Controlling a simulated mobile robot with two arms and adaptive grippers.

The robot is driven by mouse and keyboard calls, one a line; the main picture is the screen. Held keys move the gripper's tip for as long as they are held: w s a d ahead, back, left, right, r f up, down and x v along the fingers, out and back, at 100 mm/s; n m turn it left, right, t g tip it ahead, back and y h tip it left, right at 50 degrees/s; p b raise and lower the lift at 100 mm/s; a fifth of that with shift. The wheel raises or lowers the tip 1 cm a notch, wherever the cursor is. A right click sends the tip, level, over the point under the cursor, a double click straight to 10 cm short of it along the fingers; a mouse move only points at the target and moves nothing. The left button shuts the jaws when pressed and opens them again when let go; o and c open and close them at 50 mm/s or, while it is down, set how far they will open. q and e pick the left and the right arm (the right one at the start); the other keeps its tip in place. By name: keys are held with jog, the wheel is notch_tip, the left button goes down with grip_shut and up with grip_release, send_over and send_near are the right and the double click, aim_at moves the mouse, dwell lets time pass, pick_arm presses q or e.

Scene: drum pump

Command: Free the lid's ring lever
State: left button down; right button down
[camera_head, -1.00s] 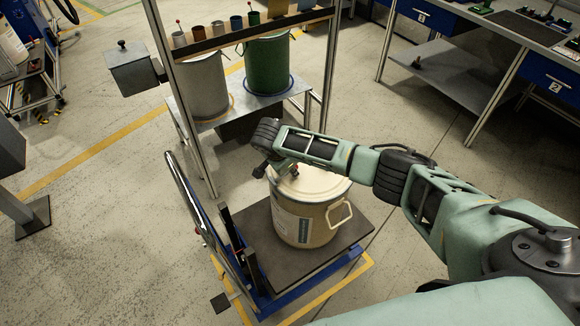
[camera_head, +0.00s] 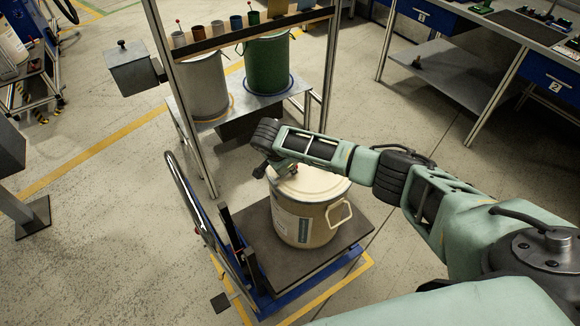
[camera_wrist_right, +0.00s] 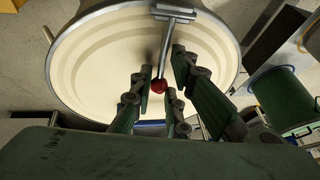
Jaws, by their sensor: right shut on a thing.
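The cream drum (camera_head: 305,222) stands upright with its lid (camera_head: 318,180) on. The lid also fills the upper part of the right wrist view (camera_wrist_right: 100,60), with a grey metal ring around its rim. The ring lever (camera_wrist_right: 163,50) is a thin metal rod running from a bracket at the rim to a red ball knob (camera_wrist_right: 160,86). My right gripper (camera_wrist_right: 160,92) is shut on the lever at the knob, with fingers on both sides. In the head view my right wrist hides the lever, and the gripper shows only partly. My left gripper is not in view.
The drum stands on a dark platform (camera_head: 257,222) of a blue-framed trolley with a tall handle (camera_head: 186,195) at its left. Behind, a grey drum (camera_head: 203,85) and a green drum (camera_head: 268,65) stand on a low metal stand. Clear floor lies right of the trolley.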

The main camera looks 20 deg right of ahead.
jog(key=shift+a+r+h+p, duration=0.45)
jog(key=shift+r+h+p, duration=0.2)
jog(key=shift+p, duration=0.5)
jog(key=shift+a+h, duration=0.25)
jog(key=shift+h, duration=0.3)
jog(key=h+b, duration=0.1)
jog(key=a+t+h+b, duration=0.1)
jog(key=shift+r+h, duration=0.3)
jog(key=shift+r, duration=0.1)
jog(key=shift+a+r+n+h+b, duration=0.45)
jog(key=shift+h+b, duration=0.45)
jog(key=shift+b, duration=0.25)
jog(key=shift+s, duration=0.1)
jog(key=c, duration=1.9)
grip_release()
jog(key=shift+d, duration=0.1)
jog(key=shift+o, duration=0.2)
